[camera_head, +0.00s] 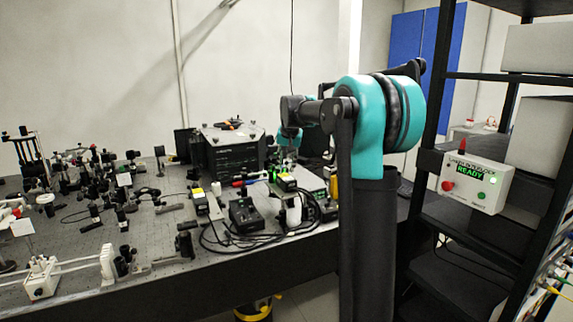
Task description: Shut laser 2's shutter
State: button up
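My arm rises at the middle right and reaches out over the optical bench (330,250). Its far end, with my gripper (287,157), points down near the black boxes at the bench's right part. The fingers are small and dark there, and I cannot tell whether they are open or shut.
A large black box (235,158) stands behind. A black controller (244,213) with loose cables and a white bottle (293,212) sit near the front edge. Many optical mounts (100,165) crowd the left. A laser interlock box (478,182) reading READY hangs on the right rack (462,232).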

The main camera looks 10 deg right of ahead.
grip_shut()
jog(key=shift+s+a+h, duration=0.1)
jog(key=shift+a+h, duration=0.25)
jog(key=shift+h, duration=0.05)
jog(key=shift+a+t+h, duration=0.15)
jog(key=shift+t+h, duration=0.25)
jog(key=shift+h, duration=0.1)
grip_release()
